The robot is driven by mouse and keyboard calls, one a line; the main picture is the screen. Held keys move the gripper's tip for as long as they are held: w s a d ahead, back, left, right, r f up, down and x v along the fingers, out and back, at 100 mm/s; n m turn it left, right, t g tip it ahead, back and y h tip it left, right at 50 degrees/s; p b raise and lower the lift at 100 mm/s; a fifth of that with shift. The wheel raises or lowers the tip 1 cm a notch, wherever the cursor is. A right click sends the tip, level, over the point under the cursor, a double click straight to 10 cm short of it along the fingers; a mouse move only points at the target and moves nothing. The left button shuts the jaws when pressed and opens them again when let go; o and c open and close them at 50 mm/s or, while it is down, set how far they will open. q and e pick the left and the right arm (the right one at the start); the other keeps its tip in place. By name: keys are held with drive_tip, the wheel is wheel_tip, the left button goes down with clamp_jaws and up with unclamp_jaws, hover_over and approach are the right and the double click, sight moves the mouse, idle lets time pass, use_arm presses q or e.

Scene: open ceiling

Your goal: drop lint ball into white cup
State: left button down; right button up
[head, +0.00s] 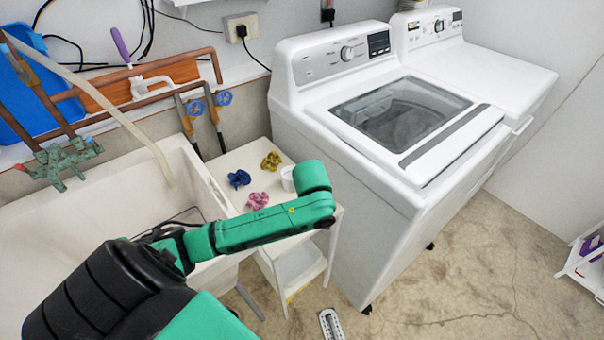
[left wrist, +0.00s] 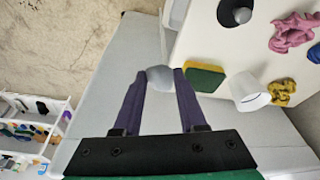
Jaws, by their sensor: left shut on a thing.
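In the left wrist view my left gripper (left wrist: 161,76) has its two purple fingers shut on a round grey lint ball (left wrist: 160,80) at the fingertips. The white cup (left wrist: 250,92) stands on the small white table, to the right of the fingers and apart from the ball. In the head view the cup (head: 288,179) shows just left of my green wrist, partly hidden by it. The left gripper and the ball are hidden behind my arm there. My right gripper is in neither view.
The white table (head: 240,160) holds blue (head: 239,178), yellow (head: 271,161) and pink (head: 257,200) crumpled lumps. A yellow-green sponge (left wrist: 205,77) lies between fingers and cup. A dark round-topped object (left wrist: 234,12) is nearby. A washer (head: 375,205) stands right, a sink (head: 100,215) left.

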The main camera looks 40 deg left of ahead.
use_arm(q)
drive_tip(key=w+a+r+n+p, duration=0.1)
drive_tip(key=w+a+r+p, duration=0.2)
drive_tip(key=a, duration=0.4)
drive_tip(key=w+a+r+n+p, duration=0.1)
drive_tip(key=w+a+r, duration=0.2)
drive_tip(key=w+a, duration=0.35)
drive_tip(key=w+a+r+n+p, duration=0.1)
drive_tip(key=w+a+r+p, duration=0.15)
drive_tip(key=a, duration=0.55)
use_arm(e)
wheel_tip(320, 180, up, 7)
use_arm(q)
wheel_tip(320, 180, down, 6)
drive_tip(key=b, duration=0.6)
drive_tip(key=shift+w+a+y+b, duration=0.15)
drive_tip(key=shift+a+y+b, duration=0.05)
drive_tip(key=shift+y+b, duration=0.2)
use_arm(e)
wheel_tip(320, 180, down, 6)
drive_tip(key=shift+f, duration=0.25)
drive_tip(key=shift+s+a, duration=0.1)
use_arm(q)
drive_tip(key=shift+c, duration=1.9)
unclamp_jaws()
